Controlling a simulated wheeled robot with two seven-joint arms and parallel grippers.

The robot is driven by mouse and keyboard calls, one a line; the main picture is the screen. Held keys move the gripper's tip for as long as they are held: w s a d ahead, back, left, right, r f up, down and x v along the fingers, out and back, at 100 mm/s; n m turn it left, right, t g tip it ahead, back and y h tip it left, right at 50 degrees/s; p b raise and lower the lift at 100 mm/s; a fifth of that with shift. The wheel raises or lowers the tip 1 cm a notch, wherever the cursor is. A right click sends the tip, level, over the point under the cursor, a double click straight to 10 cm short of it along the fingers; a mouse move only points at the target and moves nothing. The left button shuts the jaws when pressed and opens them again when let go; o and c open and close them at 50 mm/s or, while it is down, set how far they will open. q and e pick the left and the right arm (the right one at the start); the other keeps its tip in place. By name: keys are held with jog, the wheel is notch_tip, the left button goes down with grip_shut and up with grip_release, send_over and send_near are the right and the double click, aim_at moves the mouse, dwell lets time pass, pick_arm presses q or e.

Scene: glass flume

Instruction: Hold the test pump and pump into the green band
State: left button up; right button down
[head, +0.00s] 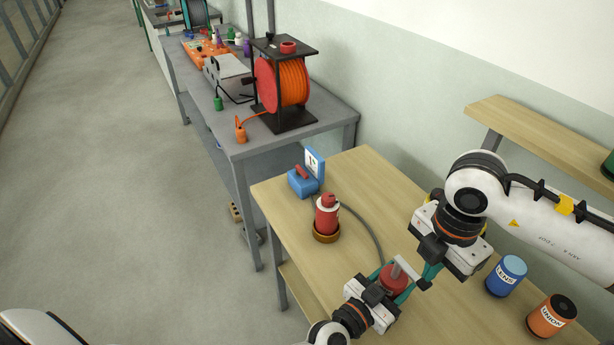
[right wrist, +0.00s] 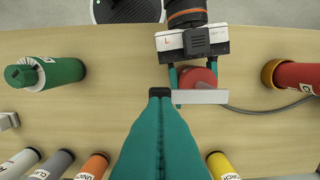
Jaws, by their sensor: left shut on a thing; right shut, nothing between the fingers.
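The test pump (head: 394,279) is a red round body with a pale grey bar-shaped handle (head: 406,268) on top, over the wooden bench. It also shows in the right wrist view (right wrist: 197,79), with the grey handle (right wrist: 200,97) in front of it. My left gripper (head: 389,284) is shut around the red body. My right gripper (head: 428,278) is shut and empty, close beside the handle; in the right wrist view its teal fingers (right wrist: 160,93) end just left of the handle. I cannot tell whether they touch. A blue gauge panel (head: 315,164) faces sideways; its needle and green band are too small to read.
A blue box (head: 301,183) and a red bottle (head: 327,217) in a brown ring stand at the bench's left. A grey hose (head: 372,234) curves toward the pump. Blue (head: 507,276) and orange (head: 551,316) canisters stand at right.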

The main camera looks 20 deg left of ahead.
jog(key=shift+f, duration=0.1)
dwell(1.2)
dwell(2.3)
jog(key=shift+f, duration=1.65)
jog(key=shift+r, duration=1.75)
notch_tip(320, 180, up, 7)
pick_arm(q)
jog(key=o, duration=1.1)
